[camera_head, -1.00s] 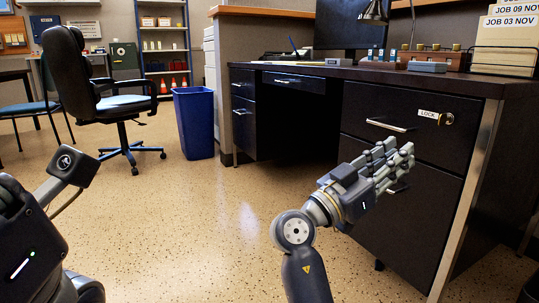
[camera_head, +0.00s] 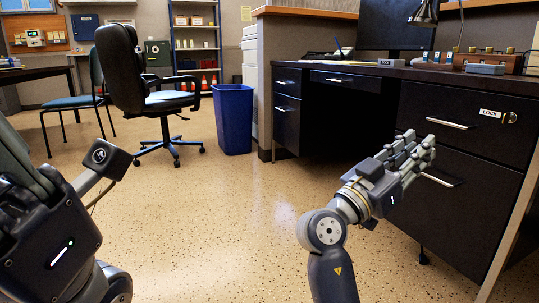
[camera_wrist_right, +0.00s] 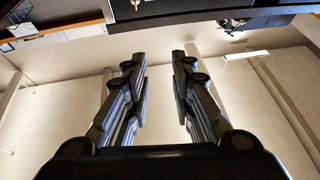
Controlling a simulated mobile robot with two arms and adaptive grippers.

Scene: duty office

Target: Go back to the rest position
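My right gripper (camera_head: 424,148) is in front of the dark desk's drawers in the head view, pointing up and to the right. In the right wrist view its two fingers (camera_wrist_right: 158,62) stand apart with an empty gap between them, so it is open and holds nothing. Part of my left arm (camera_head: 60,225) shows at the left edge of the head view. My left gripper cannot be made out.
The dark desk (camera_head: 450,84) with drawers stands close on the right. A blue bin (camera_head: 233,120) is beside it, left of the partition. An office chair (camera_head: 128,80) stands at the left. The speckled floor (camera_head: 210,215) between is clear.

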